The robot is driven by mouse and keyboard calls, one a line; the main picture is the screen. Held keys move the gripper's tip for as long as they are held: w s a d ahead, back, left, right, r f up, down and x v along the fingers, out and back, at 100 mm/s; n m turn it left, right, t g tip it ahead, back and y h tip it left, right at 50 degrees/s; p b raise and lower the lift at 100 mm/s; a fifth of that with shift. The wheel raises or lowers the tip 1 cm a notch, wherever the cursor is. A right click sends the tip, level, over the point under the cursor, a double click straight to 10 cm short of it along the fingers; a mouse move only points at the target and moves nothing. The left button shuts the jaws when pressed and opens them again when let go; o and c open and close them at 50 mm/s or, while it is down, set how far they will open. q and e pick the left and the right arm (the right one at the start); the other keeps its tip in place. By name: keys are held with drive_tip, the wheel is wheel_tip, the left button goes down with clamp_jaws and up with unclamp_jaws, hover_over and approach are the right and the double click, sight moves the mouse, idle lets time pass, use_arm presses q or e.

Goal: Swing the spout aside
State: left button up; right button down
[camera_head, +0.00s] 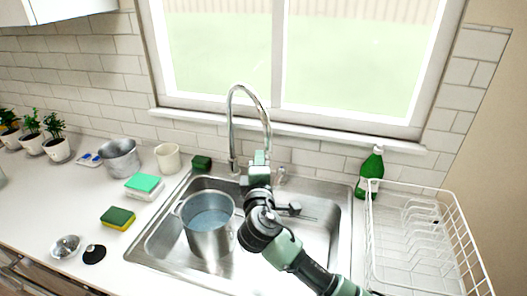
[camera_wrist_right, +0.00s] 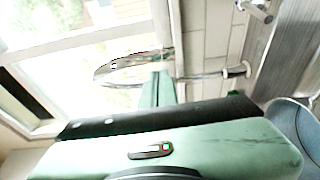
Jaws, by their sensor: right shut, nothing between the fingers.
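The chrome tap with its high arched spout (camera_head: 248,90) stands behind the sink, and the spout curves down to the right over the basin. My right gripper (camera_head: 260,157) is shut and empty, its green fingers up at the spout's hanging end. In the right wrist view the spout (camera_wrist_right: 205,76) runs across the picture, and the shut fingers (camera_wrist_right: 160,78) overlap it. Whether they touch it I cannot tell. My left gripper is not in view.
A steel pot (camera_head: 209,243) of water stands in the left of the sink (camera_head: 310,245). A green bottle (camera_head: 370,170) and a white dish rack (camera_head: 447,215) are to the right. Sponges (camera_head: 118,218), a cup (camera_head: 168,158) and plants are on the left counter. A window is behind.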

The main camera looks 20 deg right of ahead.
sight(270, 151)
drive_tip(key=shift+w+d, duration=0.3)
drive_tip(key=shift+d, duration=0.45)
drive_tip(key=shift+w+d, duration=0.2)
drive_tip(key=shift+d, duration=0.85)
